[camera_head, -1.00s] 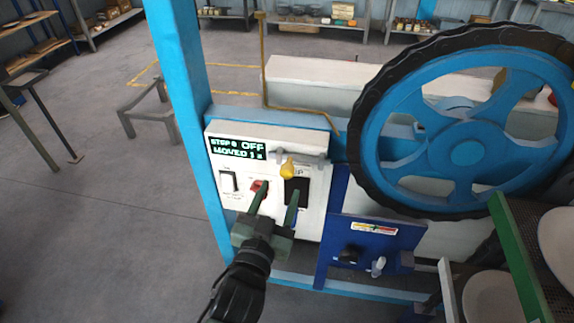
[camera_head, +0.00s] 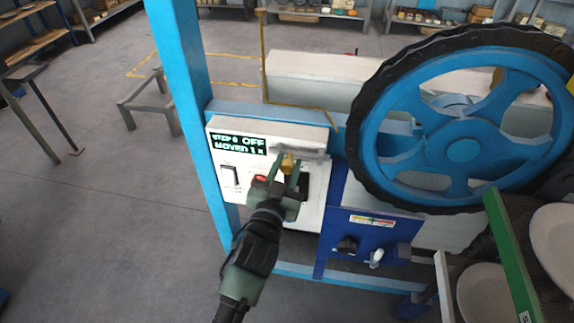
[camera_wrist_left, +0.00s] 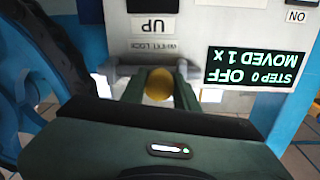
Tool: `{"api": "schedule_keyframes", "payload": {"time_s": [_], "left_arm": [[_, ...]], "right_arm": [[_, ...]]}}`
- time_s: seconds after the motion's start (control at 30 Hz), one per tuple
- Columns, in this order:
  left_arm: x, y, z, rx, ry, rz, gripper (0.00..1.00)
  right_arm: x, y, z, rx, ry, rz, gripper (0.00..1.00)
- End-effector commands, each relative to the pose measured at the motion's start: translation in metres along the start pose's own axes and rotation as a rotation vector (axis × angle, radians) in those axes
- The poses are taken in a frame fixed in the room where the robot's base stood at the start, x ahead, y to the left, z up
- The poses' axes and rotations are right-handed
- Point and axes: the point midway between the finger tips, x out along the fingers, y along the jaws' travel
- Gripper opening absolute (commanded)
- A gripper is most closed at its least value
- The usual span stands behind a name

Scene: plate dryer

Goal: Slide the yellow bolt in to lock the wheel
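The yellow bolt knob (camera_head: 287,163) sits on a grey bolt bar (camera_head: 312,154) near the top of the white control panel, left of the big blue wheel (camera_head: 462,150) with a black rim. My left gripper (camera_head: 288,161) is at the knob, one green finger on each side, and looks shut on it. In the left wrist view the yellow knob (camera_wrist_left: 159,85) fills the gap between the fingertips, under the "WHEEL LOCK" label (camera_wrist_left: 155,46). Where the bar's end meets the wheel is hard to see. My right gripper is not in view.
The panel display (camera_head: 238,144) reads "STEP 0 OFF, MOVED 1 x". A white switch (camera_head: 230,177) is at the panel's left and a red button (camera_head: 261,178) is beside my gripper. A blue box with knobs (camera_head: 368,238) is lower right. A green-edged rack (camera_head: 512,255) holds plates.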

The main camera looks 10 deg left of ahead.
Motion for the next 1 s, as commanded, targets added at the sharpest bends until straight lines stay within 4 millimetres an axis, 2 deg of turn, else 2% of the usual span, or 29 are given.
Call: {"api": "schedule_keyframes", "payload": {"time_s": [0.03,0.07,1.0], "left_arm": [[-0.0002,0.0002,0.0001,0.0,0.0,0.0,0.07],[-0.0002,0.0002,0.0002,0.0,0.0,0.0,0.0],[-0.0004,0.0005,0.0006,-0.001,-0.001,0.001,0.0]], "right_arm": [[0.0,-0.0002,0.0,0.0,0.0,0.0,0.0],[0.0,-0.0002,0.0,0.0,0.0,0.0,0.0],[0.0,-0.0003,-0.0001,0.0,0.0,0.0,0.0]]}}
